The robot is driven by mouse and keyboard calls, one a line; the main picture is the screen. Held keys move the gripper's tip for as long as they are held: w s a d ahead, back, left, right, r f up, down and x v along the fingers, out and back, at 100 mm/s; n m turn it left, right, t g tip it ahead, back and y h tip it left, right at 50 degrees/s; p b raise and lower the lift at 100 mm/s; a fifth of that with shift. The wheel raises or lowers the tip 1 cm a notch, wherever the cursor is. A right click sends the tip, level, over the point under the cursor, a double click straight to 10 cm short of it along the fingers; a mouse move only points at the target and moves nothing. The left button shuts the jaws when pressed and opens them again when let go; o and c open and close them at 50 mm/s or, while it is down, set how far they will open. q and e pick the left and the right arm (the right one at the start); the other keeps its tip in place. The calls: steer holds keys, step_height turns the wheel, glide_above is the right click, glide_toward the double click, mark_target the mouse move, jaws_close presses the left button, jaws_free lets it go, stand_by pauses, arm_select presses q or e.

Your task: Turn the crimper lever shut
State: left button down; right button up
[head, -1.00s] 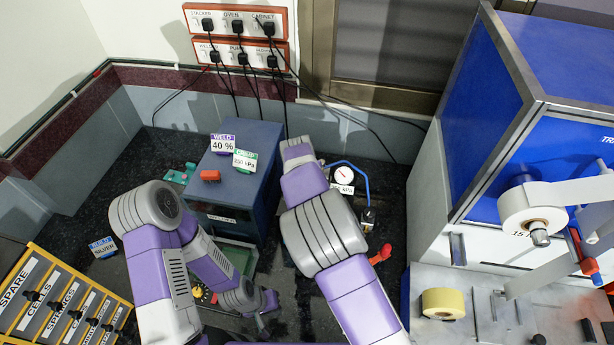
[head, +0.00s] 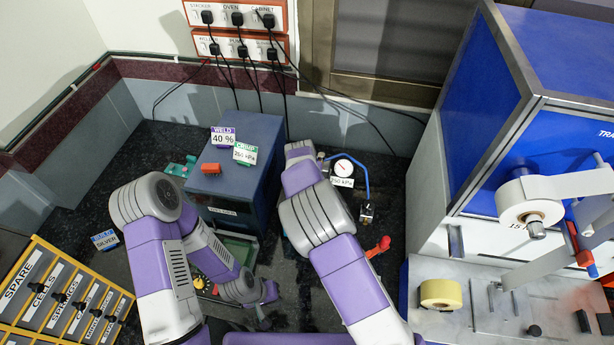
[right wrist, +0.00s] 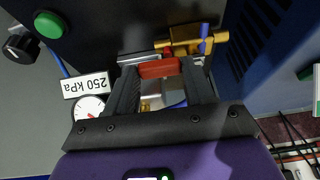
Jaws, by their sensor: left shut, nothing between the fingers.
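A red lever-like handle (head: 378,247) stands to the right of my right arm in the head view. I cannot tell whether it is the crimper lever. In the right wrist view, a red bar (right wrist: 158,68) lies between the fingertips of my right gripper (right wrist: 160,80), beside a brass fitting (right wrist: 190,40). The fingers are apart, one on each side of the bar; whether they press on it is unclear. My right gripper is hidden behind its arm in the head view. My left gripper (head: 264,311) is shut and empty, low near the front of the blue box.
The blue welder box (head: 240,165) stands left of my right forearm. A round gauge (head: 343,167), also in the right wrist view (right wrist: 88,107), sits close to the right gripper. A yellow drawer cabinet (head: 62,290) is at left; a blue-sided machine (head: 560,50) is at right.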

steer(key=shift+c, duration=1.3)
steer(key=shift+s+a+m, duration=0.1)
steer(key=shift+m, duration=0.2)
steer(key=m, duration=0.1)
steer(key=s+m+h, duration=0.1)
steer(key=m, duration=0.1)
steer(key=shift+a+h, duration=0.3)
steer(key=shift+a, duration=0.1)
steer(key=m, duration=0.1)
steer(key=a+m+g+h+b, duration=0.1)
steer(key=m, duration=0.1)
steer(key=s+m, duration=0.1)
steer(key=m, duration=0.1)
steer(key=shift+a+g, duration=0.15)
steer(key=shift+g, duration=0.15)
steer(key=m, duration=0.1)
steer(key=a+m+g, duration=0.1)
steer(key=shift+m+h, duration=0.3)
steer(key=shift+h, duration=0.1)
steer(key=shift+s+a+r+m+g, duration=0.1)
steer(key=shift+a+m+g, duration=0.25)
steer(key=shift+m, duration=0.55)
steer(key=shift+a+m+g, duration=0.3)
steer(key=shift+m+g, duration=0.05)
steer(key=shift+m, duration=0.55)
